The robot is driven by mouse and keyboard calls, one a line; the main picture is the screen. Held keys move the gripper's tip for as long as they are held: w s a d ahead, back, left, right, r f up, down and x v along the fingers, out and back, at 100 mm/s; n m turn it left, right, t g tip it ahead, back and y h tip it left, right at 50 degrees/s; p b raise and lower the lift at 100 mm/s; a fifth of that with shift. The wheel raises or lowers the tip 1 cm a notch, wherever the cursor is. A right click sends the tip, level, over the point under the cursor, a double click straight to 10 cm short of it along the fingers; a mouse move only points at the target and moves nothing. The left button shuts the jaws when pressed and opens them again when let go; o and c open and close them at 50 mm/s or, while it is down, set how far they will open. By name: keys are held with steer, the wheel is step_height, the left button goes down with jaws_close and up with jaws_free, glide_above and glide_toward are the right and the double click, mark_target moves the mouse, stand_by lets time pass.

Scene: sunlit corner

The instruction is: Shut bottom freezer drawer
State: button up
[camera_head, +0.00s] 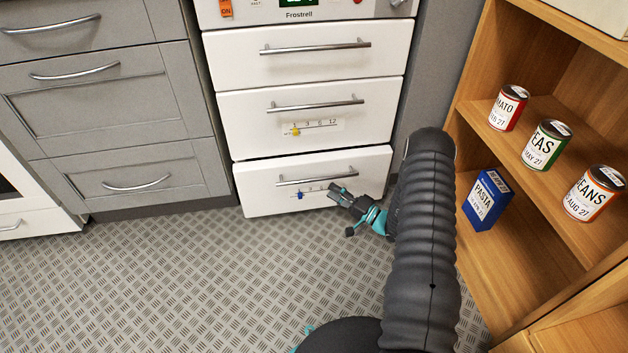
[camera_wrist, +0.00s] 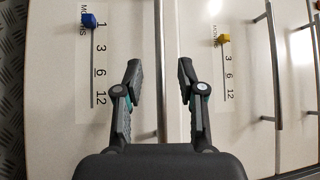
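The bottom freezer drawer (camera_head: 262,200) is a white front with a metal bar handle (camera_head: 318,177) and a blue slider (camera_head: 300,195). Whether it stands slightly out is hard to tell in the head view. My gripper (camera_head: 336,192) is at the right part of this drawer, just below the handle in the head view. In the wrist view my gripper (camera_wrist: 159,68) is open and empty. Its fingers appear on either side of the bottom handle (camera_wrist: 160,40), but I cannot tell whether they touch anything. The blue slider (camera_wrist: 89,20) is left of them.
The middle freezer drawer (camera_head: 370,118) with a yellow slider and the top drawer (camera_head: 235,57) look closed. Grey cabinets (camera_head: 110,130) stand left. An open wooden shelf (camera_head: 495,275) with several cans and a blue pasta box (camera_head: 486,200) stands close right. The floor (camera_head: 230,285) in front is clear.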

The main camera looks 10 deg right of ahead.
mark_target(314, 180)
steer(key=x, duration=0.8)
steer(key=shift+w+a, duration=0.2)
jaws_close()
